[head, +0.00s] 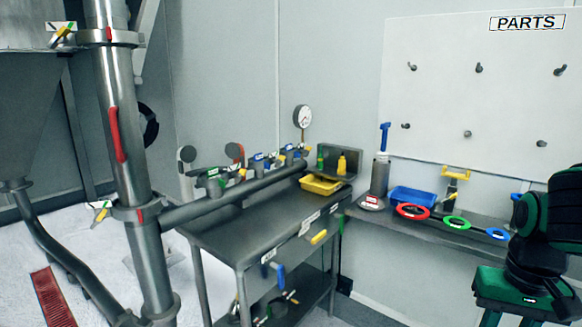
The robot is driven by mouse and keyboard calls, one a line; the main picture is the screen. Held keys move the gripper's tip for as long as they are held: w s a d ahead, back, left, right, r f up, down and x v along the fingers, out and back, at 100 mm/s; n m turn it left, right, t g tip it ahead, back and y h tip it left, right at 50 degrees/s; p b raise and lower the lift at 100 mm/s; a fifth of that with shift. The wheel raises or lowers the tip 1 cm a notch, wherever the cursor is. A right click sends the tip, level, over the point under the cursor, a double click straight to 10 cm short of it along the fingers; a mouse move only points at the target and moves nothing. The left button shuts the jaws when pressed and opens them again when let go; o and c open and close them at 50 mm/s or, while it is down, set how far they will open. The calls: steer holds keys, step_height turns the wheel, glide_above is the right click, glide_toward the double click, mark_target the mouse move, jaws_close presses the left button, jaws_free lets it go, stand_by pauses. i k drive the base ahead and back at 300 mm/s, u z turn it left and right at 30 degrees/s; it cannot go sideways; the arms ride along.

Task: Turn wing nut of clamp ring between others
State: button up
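A vertical steel pipe (122,130) stands at the left of the head view, with several clamp rings around it. The upper clamp ring (125,38) has a wing nut (62,36) with coloured parts on its left side. The middle clamp ring (128,213) sits where a side pipe branches off, and its wing nut (100,211) sticks out to the left beside a white tag. A lower ring (160,306) shows near the bottom edge. My gripper (508,290), green and black, is at the lower right, far from the pipe. Its fingertips are cut off by the frame's edge.
A steel table (240,240) with several valves above it stands right of the pipe. A shelf (400,217) at the right holds coloured rings, a blue bin (412,199) and tools. The side pipe (225,202) crosses above the table. A hopper (30,110) stands far left.

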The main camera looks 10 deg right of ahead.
mark_target(279, 162)
steer(key=z, duration=0.2)
steer(key=i, duration=1.3)
steer(key=u, duration=0.45)
